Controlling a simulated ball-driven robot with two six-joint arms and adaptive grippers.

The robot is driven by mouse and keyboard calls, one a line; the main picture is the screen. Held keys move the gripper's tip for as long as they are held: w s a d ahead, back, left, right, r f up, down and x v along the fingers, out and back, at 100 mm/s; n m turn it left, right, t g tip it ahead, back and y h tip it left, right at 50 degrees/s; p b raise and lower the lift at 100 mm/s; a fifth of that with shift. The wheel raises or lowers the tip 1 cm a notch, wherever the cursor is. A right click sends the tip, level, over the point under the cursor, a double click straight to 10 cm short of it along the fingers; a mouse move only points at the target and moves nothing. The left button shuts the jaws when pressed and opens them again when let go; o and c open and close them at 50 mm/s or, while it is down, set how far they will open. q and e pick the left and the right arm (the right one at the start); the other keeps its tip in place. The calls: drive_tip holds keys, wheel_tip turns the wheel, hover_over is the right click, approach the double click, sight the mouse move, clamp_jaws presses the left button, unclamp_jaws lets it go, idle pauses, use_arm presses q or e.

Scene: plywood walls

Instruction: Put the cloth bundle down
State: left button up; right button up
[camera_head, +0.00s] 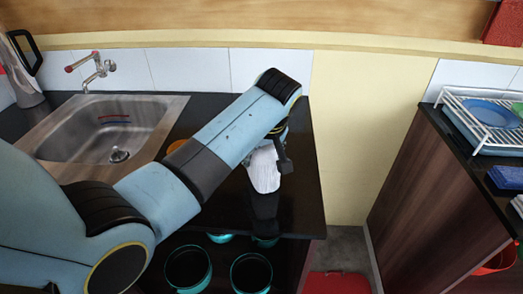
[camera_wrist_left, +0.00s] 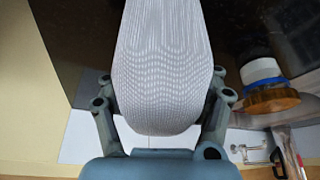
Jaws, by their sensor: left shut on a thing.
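The cloth bundle (camera_head: 263,171) is white with a fine ribbed surface. In the head view it hangs below my left gripper (camera_head: 281,158), over the right part of the black counter (camera_head: 293,205). In the left wrist view the bundle (camera_wrist_left: 160,70) fills the space between the two fingers, which are shut on it. I cannot tell whether its lower end touches the counter. My left forearm hides part of the counter. My right gripper is not in view.
A sink (camera_head: 108,128) with a tap (camera_head: 93,68) is at the left. An orange item (camera_wrist_left: 270,102) is near the gripper. Teal pots (camera_head: 188,268) stand below the counter. A dish rack (camera_head: 487,118) is on the right counter. The counter's right edge is close to the bundle.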

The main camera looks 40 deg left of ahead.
sight(268, 149)
use_arm(q)
drive_tip(key=o, duration=1.1)
drive_tip(key=v, duration=1.2)
drive_tip(key=shift+w+r, duration=0.1)
